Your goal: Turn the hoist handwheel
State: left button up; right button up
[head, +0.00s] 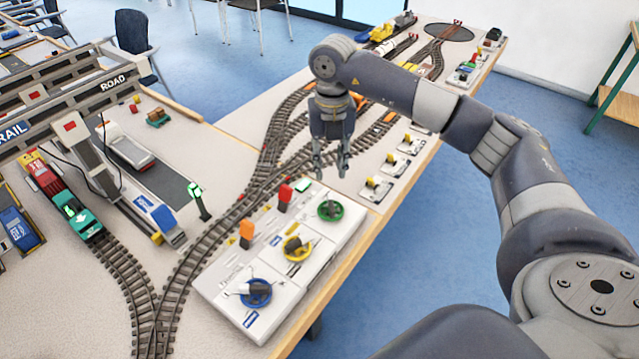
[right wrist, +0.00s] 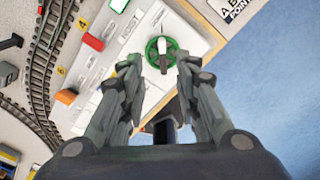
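The hoist handwheel is the green wheel (head: 330,210) with a grey and white crank grip, on the far end of a white control panel (head: 306,275). In the right wrist view the green wheel (right wrist: 152,56) lies just beyond the fingertips, beside printed "HOIST" lettering. My right gripper (head: 331,173) points down above and slightly behind the wheel, apart from it. Its two fingers (right wrist: 158,78) are spread with nothing between them. My left gripper is in neither view.
A yellow handwheel (head: 297,252) and a blue handwheel (head: 256,293) sit on the same panel, with orange and red levers behind. Tracks run beside the panel. A crane (head: 60,98) stands at left. Small switch boxes (head: 376,189) line the table's right edge.

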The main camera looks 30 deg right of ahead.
aim_at(331, 200)
jog(key=f, duration=0.1)
jog(key=s+f, duration=0.1)
jog(key=f, duration=0.1)
jog(key=shift+s+p, duration=0.25)
jog(key=shift+p, duration=0.05)
notch_tip(331, 200, down, 3)
jog(key=shift+w+f, duration=0.15)
notch_tip(331, 200, down, 3)
jog(key=shift+w+r+p, duration=0.1)
jog(key=shift+r+p, duration=0.1)
jog(key=shift+p, duration=0.2)
jog(key=shift+f, duration=0.65)
jog(key=c, duration=0.6)
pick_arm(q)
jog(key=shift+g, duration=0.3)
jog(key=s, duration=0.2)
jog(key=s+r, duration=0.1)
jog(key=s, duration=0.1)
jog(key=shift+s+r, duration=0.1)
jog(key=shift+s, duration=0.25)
pick_arm(e)
grip_shut()
